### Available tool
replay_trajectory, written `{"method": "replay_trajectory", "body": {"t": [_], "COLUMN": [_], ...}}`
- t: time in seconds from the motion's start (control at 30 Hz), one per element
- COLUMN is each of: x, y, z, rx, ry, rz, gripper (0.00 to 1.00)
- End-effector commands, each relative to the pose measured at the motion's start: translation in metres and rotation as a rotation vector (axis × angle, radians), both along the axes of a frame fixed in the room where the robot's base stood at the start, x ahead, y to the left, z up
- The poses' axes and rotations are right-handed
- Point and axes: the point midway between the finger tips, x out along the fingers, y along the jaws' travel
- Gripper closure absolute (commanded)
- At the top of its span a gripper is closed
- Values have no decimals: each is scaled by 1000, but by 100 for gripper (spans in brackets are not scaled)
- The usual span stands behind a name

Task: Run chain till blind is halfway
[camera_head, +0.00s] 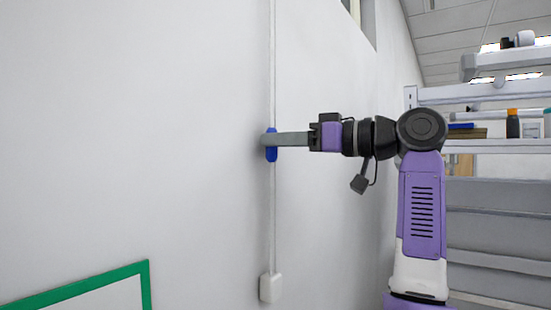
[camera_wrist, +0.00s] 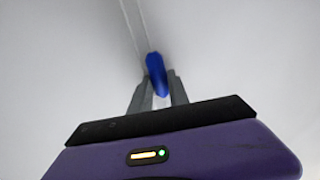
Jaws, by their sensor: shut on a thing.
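A thin white chain (camera_head: 273,215) hangs vertically close to the white wall in the head view. A blue piece (camera_head: 271,153) sits on the chain. My gripper (camera_head: 269,140) reaches in from the right and is shut on the blue piece. In the wrist view the blue piece (camera_wrist: 156,72) lies between the two grey fingers of my gripper (camera_wrist: 157,88), and the chain (camera_wrist: 133,22) runs up from it. A white box (camera_head: 270,288) is at the chain's lower end. The blind itself is not in view.
A green-framed board (camera_head: 148,285) is on the wall at the lower left. Shelves (camera_head: 495,146) with bottles and small items stand at the right behind my arm. A window edge (camera_head: 368,22) shows at the top.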

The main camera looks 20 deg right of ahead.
Motion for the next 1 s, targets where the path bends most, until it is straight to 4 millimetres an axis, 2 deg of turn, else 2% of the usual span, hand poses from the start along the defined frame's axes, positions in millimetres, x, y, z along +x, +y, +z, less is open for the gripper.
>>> {"method": "replay_trajectory", "body": {"t": [0.03, 0.1, 0.47, 0.5, 0.6, 1.0], "x": [-2, -2, -2, -2, -2, -7], "y": [-1, -1, -1, -1, -1, -6], "z": [8, 10, 10, 10, 9, 7], "rx": [1, 2, 2, 2, 1, 0], "ry": [-4, -4, -2, -2, -1, -1], "rz": [0, 0, 0, 0, 0, -1], "gripper": [100, 100, 100, 73, 56, 56]}}
